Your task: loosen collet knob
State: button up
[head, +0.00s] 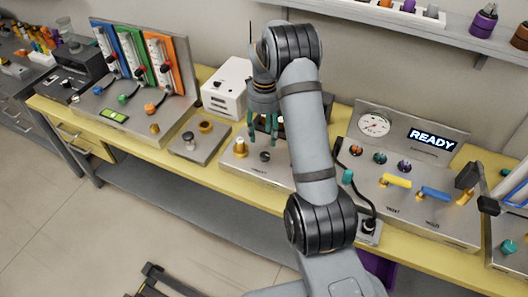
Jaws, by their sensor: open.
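My gripper (263,138) is open, with its teal fingers pointing down over the metal unit (228,160) at the middle of the bench. A brass knob (240,147) stands on this unit, just left of the fingers. A dark round knob (265,156) sits just below and in front of the fingertips. I cannot tell which of these is the collet knob, as the label is too small to read. Nothing shows between the fingers. Whether a fingertip touches anything is not clear. My arm hides the right part of the unit.
A panel with blue, green and orange columns (142,58) stands at the left. A white box (227,86) is behind the gripper. At the right, a console with a gauge (374,124) and a READY display (432,139) carries yellow and blue handles. A shelf (400,22) hangs above.

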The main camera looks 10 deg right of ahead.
aim_at(264, 154)
notch_tip(264, 154, down, 10)
jog(key=shift+w+a+r+p, duration=0.1)
jog(key=shift+r+p, duration=0.05)
jog(key=shift+p, duration=1.05)
jog(key=c, duration=0.3)
jog(key=c, duration=0.8)
jog(key=shift+c, duration=0.2)
